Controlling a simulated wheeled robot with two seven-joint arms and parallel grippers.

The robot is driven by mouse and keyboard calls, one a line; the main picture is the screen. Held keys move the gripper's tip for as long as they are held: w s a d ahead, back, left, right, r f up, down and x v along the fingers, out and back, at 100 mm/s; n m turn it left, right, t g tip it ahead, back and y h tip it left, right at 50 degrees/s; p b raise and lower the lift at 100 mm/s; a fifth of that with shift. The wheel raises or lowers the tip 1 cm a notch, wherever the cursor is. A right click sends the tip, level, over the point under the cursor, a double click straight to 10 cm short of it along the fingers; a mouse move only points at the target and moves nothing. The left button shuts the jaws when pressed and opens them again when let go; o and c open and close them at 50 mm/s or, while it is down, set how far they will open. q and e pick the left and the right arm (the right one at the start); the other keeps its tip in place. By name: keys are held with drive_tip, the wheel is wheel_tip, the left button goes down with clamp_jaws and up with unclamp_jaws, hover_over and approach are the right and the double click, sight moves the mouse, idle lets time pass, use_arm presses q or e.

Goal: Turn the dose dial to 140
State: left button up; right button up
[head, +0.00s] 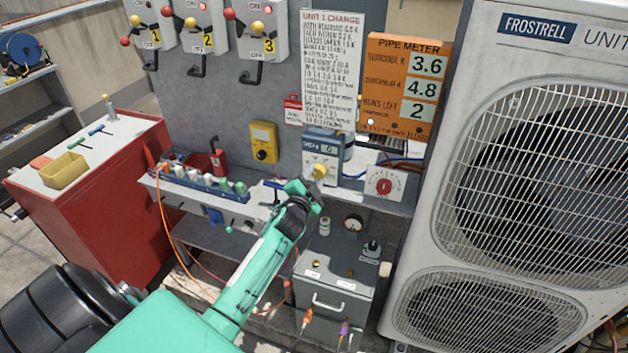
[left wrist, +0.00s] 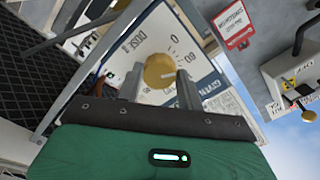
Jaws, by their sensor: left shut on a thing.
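The dose dial is a round yellow knob (head: 319,171) on the white face of a small blue-grey charging unit (head: 322,142), whose small display appears to read 0. In the left wrist view the knob (left wrist: 158,70) sits between my two grey fingers, over a printed scale (left wrist: 180,48) with DOSE, 0 and 60 legible. My left gripper (head: 313,182) reaches up to the unit from below and is shut on the knob; the left wrist view shows the fingers (left wrist: 158,77) on either side of it. Part of the scale is hidden, and I cannot read the pointer. My right gripper is not in view.
A white panel with a red dial (head: 384,186) sits right of the unit. A yellow meter (head: 263,142) hangs left of it, above a rail of coloured fittings (head: 205,182). A grey drawer box (head: 335,275) stands below. A large condenser (head: 520,170) closes off the right.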

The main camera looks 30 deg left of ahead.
use_arm(q)
drive_tip(key=m, duration=0.6)
drive_tip(key=shift+m, duration=0.3)
drive_tip(key=m, duration=0.3)
drive_tip(key=shift+r+m, duration=0.1)
drive_tip(key=shift+m, duration=0.7)
drive_tip(key=o, duration=1)
